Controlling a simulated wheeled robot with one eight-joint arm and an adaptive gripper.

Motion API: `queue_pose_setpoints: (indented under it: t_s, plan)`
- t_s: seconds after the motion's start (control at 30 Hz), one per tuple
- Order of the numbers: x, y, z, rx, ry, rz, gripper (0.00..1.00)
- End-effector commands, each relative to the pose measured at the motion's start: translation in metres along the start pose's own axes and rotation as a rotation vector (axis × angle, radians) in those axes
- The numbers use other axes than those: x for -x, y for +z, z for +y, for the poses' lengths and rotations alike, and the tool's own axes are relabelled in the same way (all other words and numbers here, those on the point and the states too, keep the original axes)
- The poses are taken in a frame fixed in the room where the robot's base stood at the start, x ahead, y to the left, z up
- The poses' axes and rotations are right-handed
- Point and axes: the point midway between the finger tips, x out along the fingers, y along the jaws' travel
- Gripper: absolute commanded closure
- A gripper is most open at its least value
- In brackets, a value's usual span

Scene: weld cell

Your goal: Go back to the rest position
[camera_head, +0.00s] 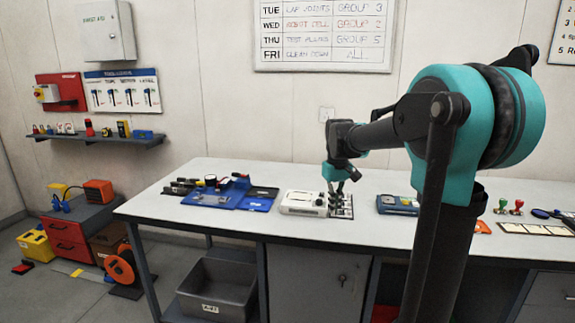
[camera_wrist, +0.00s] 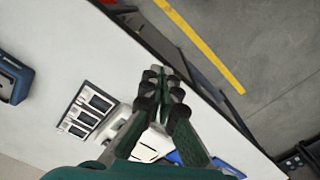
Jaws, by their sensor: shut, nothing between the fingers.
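My gripper (camera_head: 337,198) is above the white workbench (camera_head: 262,174), close to a white box-shaped device (camera_head: 301,203) and a plate with dark square openings (camera_head: 345,208). In the wrist view my gripper (camera_wrist: 166,98) has its dark fingers together, with nothing seen between them. The same plate (camera_wrist: 85,110) lies to the left of the fingers there, and the white device (camera_wrist: 150,145) is partly hidden behind them. I cannot tell the exact height of the fingers above the bench. My teal and black arm reaches in from the right in the head view.
A blue tray (camera_head: 228,196) with tools lies left on the bench. A blue device (camera_head: 397,204) and red and green pieces (camera_head: 508,206) lie to the right. A grey bin (camera_head: 217,290) sits under the bench. A shelf (camera_head: 97,138) hangs on the left wall. Floor shows at the left.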

Motion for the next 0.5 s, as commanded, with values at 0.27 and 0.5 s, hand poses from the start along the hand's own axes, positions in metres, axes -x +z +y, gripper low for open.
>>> queue_pose_setpoints:
  t_s: [0.27, 0.5]
  plan:
    - [-0.014, 0.016, -0.001, -0.025, 0.006, 0.028, 1.0]
    - [-0.037, 0.043, -0.002, -0.068, 0.017, 0.075, 1.0]
